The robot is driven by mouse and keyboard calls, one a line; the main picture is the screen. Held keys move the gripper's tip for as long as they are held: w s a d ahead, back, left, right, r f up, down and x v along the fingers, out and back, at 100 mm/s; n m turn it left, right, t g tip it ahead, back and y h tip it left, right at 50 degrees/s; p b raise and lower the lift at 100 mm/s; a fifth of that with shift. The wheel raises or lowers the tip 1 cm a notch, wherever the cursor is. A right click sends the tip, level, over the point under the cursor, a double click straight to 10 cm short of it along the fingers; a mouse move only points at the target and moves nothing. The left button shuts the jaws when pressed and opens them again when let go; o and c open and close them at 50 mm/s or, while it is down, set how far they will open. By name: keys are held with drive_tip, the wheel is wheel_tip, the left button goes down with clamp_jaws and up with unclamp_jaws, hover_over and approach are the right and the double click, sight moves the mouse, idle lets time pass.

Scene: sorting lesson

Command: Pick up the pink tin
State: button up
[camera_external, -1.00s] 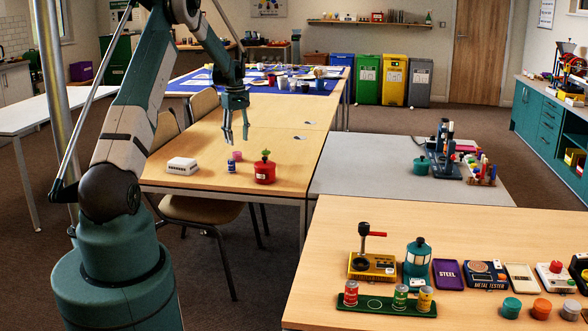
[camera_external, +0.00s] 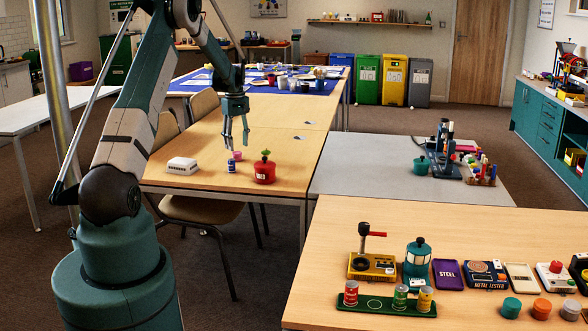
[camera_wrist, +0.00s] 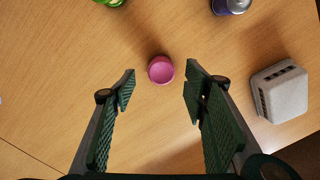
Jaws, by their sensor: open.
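The pink tin (camera_external: 237,155) stands on the wooden table, beside a small blue can. In the wrist view the pink tin (camera_wrist: 161,70) is a round pink thing on bare wood, just beyond the fingertips and between their lines. My gripper (camera_external: 236,147) hangs over the table, pointing down, at or just above the pink tin. In the wrist view my gripper (camera_wrist: 160,84) has its two green fingers wide apart with nothing between them. I cannot tell the exact height of the fingertips above the tin.
The blue can (camera_external: 231,167) stands close in front of the tin. A red pot with a green top (camera_external: 264,171) stands to the right. A white box (camera_external: 182,166) lies to the left; it also shows in the wrist view (camera_wrist: 281,92). The wood (camera_wrist: 70,75) around the tin is clear.

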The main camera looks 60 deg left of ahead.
sight(237, 152)
drive_tip(key=shift+s+a+f+b, duration=0.15)
drive_tip(key=shift+f+b, duration=0.6)
drive_tip(key=shift+f, duration=1.9)
drive_tip(key=c, duration=1)
